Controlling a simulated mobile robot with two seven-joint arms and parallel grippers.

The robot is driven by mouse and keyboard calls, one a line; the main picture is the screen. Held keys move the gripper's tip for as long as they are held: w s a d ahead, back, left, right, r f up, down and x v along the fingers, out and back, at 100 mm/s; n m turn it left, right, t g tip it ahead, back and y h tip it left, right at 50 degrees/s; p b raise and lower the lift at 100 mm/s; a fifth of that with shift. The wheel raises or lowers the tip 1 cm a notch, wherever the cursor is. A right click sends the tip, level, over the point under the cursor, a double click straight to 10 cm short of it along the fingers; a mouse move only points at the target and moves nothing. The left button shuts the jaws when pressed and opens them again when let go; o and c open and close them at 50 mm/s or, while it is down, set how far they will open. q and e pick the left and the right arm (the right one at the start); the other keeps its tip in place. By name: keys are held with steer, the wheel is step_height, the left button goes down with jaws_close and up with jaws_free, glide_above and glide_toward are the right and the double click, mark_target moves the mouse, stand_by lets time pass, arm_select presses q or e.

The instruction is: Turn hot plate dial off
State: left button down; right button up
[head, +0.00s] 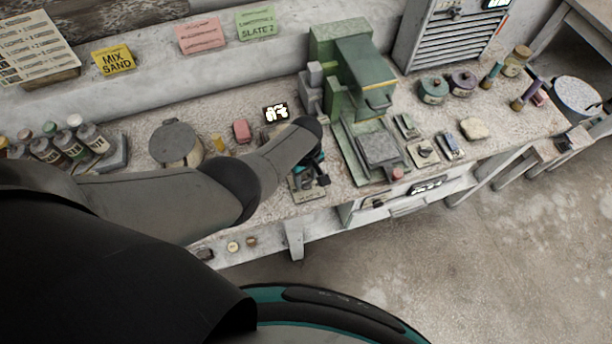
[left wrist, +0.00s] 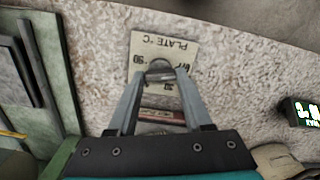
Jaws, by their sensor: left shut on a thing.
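The dial (left wrist: 160,70) is a small round knob on a pale plate (left wrist: 150,50) printed "PLATE °C", seen upside down in the left wrist view. The fingers of my left gripper (left wrist: 160,76) come together at the dial, one on each side, and are shut on it. Its pointer and the setting it stands at are hidden. In the head view, my left gripper (head: 309,181) is over the small plate (head: 308,194) near the front edge of the bench, partly covered by my forearm. My right gripper is in neither view.
A green machine (head: 365,75) stands just right of my left gripper. A second small plate with a knob (head: 424,152) lies beyond it. A round lidded pot (head: 176,145), a pink block (head: 241,131) and a lit display (head: 277,113) are to the left. Bottles (head: 70,142) stand farther left.

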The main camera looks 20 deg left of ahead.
mark_target(306, 181)
arm_select(q)
steer(key=shift+c, duration=1.6)
jaws_free()
steer(key=shift+r+p, duration=0.7)
steer(key=shift+r, duration=1.95)
step_height(306, 181, up, 10)
